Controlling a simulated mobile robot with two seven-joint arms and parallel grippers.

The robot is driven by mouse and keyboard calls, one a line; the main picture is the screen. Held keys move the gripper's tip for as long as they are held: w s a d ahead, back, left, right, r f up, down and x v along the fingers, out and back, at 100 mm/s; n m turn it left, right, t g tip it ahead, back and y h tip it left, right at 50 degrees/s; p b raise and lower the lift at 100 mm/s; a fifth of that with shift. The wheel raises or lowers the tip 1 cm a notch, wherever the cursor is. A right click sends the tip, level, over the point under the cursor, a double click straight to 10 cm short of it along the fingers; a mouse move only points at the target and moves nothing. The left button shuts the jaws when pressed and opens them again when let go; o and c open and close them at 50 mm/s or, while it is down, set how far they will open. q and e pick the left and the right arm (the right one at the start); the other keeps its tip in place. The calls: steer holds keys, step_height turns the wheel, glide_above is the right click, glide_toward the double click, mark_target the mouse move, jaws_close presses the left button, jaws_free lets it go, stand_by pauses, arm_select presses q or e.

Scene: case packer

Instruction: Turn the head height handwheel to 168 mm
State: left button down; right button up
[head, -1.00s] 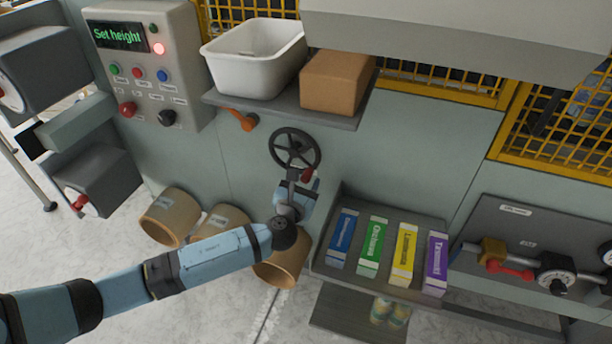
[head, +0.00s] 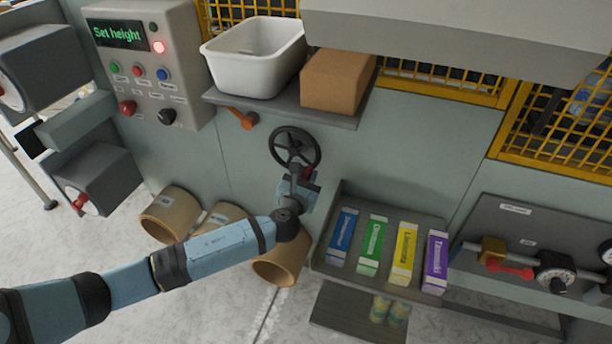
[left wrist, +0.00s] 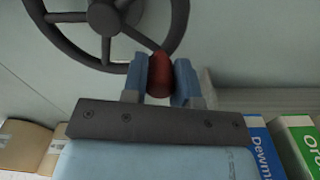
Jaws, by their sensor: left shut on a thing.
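The black handwheel (head: 294,147) is on the front panel below the shelf; it also shows at the top of the left wrist view (left wrist: 105,20). Its red handle (left wrist: 160,74) is at the lower right of the rim. My left gripper (left wrist: 161,78) is shut on the red handle, with one blue finger on each side. In the head view my left gripper (head: 304,176) covers much of the handle. The display (head: 118,35) on the control box reads "Set height", and a red lamp is lit beside it. No millimetre reading is legible. My right gripper is not in view.
A shelf (head: 290,107) above the wheel holds a white tub (head: 254,62) and a brown carton (head: 338,80). An orange lever (head: 243,118) is left of the wheel. A rack of several coloured boxes (head: 405,254) is at lower right.

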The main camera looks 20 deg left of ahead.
mark_target(312, 146)
arm_select(q)
steer(key=r+n, duration=0.1)
steer(key=n, duration=0.1)
steer(key=d+n, duration=0.1)
steer(key=shift+r+n, duration=0.4)
steer(key=r+n, duration=0.1)
steer(key=r+n+p, duration=0.1)
steer(key=n, duration=0.1)
steer(key=shift+d+n, duration=0.15)
steer(key=shift+n, duration=0.15)
steer(key=shift+r+n, duration=0.65)
steer(key=shift+n, duration=0.55)
steer(key=shift+a+r+n+p, duration=0.25)
steer(key=shift+r+n, duration=0.25)
steer(key=shift+n, duration=0.45)
steer(key=shift+a+r+n+p, duration=0.2)
steer(key=shift+r+n, duration=0.25)
steer(key=shift+n, duration=0.5)
steer(key=c, duration=0.9)
jaws_free()
